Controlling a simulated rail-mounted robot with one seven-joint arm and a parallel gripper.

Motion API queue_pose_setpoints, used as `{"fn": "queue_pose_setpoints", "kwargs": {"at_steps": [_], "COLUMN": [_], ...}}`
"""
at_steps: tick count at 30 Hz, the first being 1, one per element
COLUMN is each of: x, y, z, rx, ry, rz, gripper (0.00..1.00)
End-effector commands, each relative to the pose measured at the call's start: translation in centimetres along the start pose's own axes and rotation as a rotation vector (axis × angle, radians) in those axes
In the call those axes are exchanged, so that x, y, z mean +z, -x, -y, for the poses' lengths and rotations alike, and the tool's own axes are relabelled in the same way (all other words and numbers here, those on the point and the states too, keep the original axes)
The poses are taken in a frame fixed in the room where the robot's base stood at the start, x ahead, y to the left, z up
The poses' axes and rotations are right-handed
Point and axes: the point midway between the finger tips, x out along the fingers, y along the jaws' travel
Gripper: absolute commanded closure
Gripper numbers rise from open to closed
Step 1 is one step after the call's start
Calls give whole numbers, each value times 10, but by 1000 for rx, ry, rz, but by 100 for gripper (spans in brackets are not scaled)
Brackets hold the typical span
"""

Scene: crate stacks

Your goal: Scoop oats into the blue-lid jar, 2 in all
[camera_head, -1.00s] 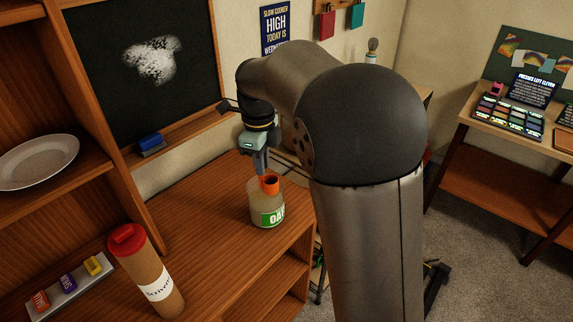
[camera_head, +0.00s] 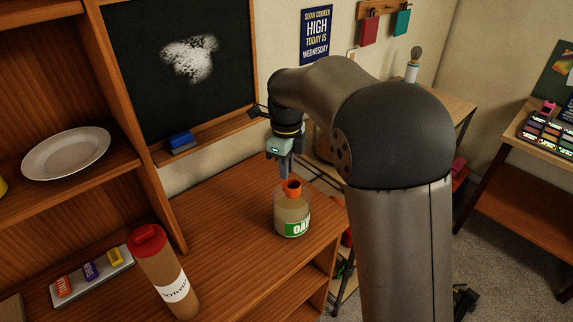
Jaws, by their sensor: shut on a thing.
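A clear jar (camera_head: 292,226) with a green label, of which the letters "OA" show, stands upright on the wooden surface and holds pale contents. My gripper (camera_head: 284,172) points down just above it, shut on an orange scoop (camera_head: 293,188). The scoop is at the jar's mouth, its lower part inside the jar. I cannot tell whether it holds oats. No jar with a blue lid can be made out.
A red-capped brown tube (camera_head: 162,272) stands at the front left, beside a tray of small coloured blocks (camera_head: 92,270). A white plate (camera_head: 66,153) sits on the left shelf. A blue eraser (camera_head: 181,141) lies on the chalkboard ledge. The wood left of the jar is clear.

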Motion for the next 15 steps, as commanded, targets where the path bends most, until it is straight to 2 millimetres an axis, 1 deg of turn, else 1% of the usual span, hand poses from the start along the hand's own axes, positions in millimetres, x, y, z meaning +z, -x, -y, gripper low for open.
{"fn": "queue_pose_setpoints", "kwargs": {"at_steps": [10,15], "x": [0,0], "y": [1,-5], "z": [0,0], "rx": [0,0], "ry": [0,0], "rz": [0,0], "gripper": [100,100]}}
